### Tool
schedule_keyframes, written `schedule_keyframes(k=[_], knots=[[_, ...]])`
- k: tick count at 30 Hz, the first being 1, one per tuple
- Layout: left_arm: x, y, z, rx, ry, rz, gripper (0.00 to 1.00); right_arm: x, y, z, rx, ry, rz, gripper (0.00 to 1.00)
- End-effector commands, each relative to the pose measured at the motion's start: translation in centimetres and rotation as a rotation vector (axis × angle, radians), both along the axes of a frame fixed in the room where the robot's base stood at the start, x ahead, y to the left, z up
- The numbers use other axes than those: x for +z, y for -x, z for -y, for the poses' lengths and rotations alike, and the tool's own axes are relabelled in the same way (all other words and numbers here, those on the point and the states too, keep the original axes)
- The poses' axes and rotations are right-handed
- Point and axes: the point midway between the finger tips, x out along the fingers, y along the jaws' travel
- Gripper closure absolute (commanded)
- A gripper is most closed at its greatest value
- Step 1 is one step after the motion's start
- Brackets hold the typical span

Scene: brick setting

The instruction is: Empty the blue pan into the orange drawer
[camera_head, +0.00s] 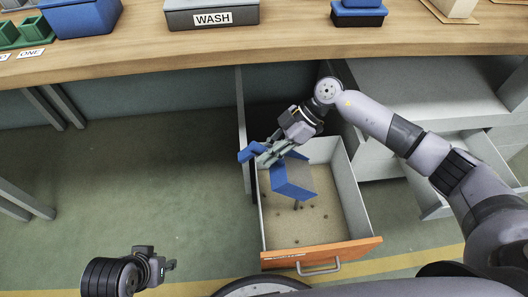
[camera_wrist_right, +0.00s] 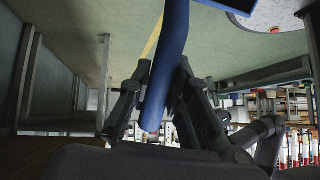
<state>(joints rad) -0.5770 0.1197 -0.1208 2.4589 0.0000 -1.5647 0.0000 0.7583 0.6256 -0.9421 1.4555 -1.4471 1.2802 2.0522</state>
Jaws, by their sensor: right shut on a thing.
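The blue pan (camera_head: 293,180) is tilted steeply over the open orange drawer (camera_head: 325,252). My right gripper (camera_head: 270,152) is shut on its blue handle, which also shows in the right wrist view (camera_wrist_right: 167,65). Several small dark bits (camera_head: 297,206) are just below the pan's low edge, and others lie scattered on the drawer's tan floor. I cannot see whether any bits remain inside the pan. My left gripper (camera_head: 168,266) is low at the lower left, away from the drawer; its jaws are too small to judge.
The wooden worktop (camera_head: 150,47) runs above the drawer, bearing a grey WASH bin (camera_head: 212,17), a blue bin (camera_head: 82,17) and green containers (camera_head: 22,32). Another drawer (camera_head: 435,190) stands partly open at right. The green floor left of the drawer is clear.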

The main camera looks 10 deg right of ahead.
Motion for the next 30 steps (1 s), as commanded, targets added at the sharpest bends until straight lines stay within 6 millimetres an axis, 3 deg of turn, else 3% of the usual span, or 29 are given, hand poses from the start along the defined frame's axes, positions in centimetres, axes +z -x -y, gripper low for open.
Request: schedule_keyframes(k=[30], knots=[[-0.5,-0.2,0.1,0.000,0.000,-0.003,0.69,1.3,0.2,2.8,-0.001,-0.135,0.007,1.00]])
